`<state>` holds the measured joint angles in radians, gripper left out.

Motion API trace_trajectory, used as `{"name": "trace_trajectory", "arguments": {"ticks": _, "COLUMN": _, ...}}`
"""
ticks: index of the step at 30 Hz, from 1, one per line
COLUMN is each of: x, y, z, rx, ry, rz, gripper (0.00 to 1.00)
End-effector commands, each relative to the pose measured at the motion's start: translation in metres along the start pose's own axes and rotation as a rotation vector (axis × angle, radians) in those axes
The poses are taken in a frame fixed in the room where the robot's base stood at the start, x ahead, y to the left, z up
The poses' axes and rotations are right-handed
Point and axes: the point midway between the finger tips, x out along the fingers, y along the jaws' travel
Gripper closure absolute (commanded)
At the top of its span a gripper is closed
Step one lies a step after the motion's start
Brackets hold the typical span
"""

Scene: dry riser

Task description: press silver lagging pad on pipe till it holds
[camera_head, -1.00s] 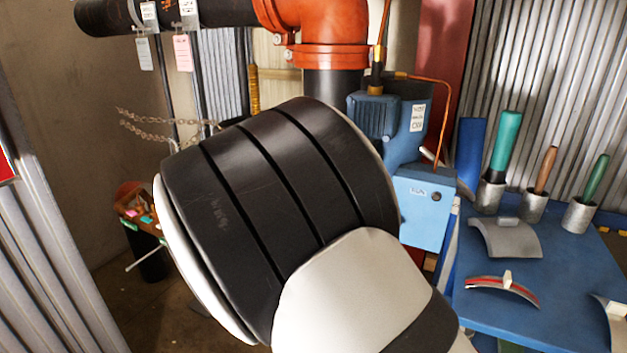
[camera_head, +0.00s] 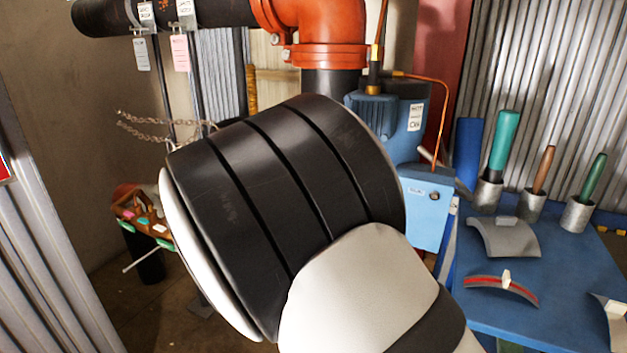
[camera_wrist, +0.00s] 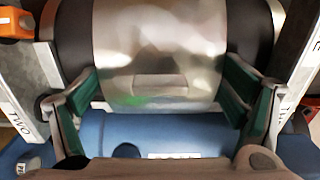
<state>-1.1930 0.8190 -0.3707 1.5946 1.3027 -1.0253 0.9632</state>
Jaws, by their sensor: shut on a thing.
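In the wrist view the silver lagging pad (camera_wrist: 160,45) is a curved, shiny sheet with a raised block in its lower middle. It lies across a dark rounded pipe (camera_wrist: 72,40) that shows on both sides of it; whether it touches everywhere cannot be told. My gripper (camera_wrist: 163,100) has its green-padded fingers at the pad's left and right edges, shut on it. In the head view a dark upright pipe (camera_head: 330,83) drops from an orange elbow. My arm hides the gripper, the pad and the lower pipe there.
A blue pump (camera_head: 395,125) stands right behind my arm, with a copper line (camera_head: 443,110). A blue table (camera_head: 540,265) at right bears a grey curved pad (camera_head: 505,238), a red-lined one (camera_head: 500,288) and handled tools in cups. A corrugated panel (camera_head: 45,250) stands at left.

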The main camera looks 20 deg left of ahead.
Motion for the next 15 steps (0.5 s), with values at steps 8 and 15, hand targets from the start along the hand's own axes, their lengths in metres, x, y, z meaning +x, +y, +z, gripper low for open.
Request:
{"name": "trace_trajectory", "arguments": {"ticks": 8, "x": 0.0022, "y": 0.0000, "z": 0.0001, "rx": 0.000, "ry": 0.000, "rz": 0.000, "gripper": 0.35}}
{"name": "trace_trajectory", "arguments": {"ticks": 15, "x": 0.0039, "y": -0.0001, "z": 0.0002, "rx": 0.000, "ry": 0.000, "rz": 0.000, "gripper": 0.35}}
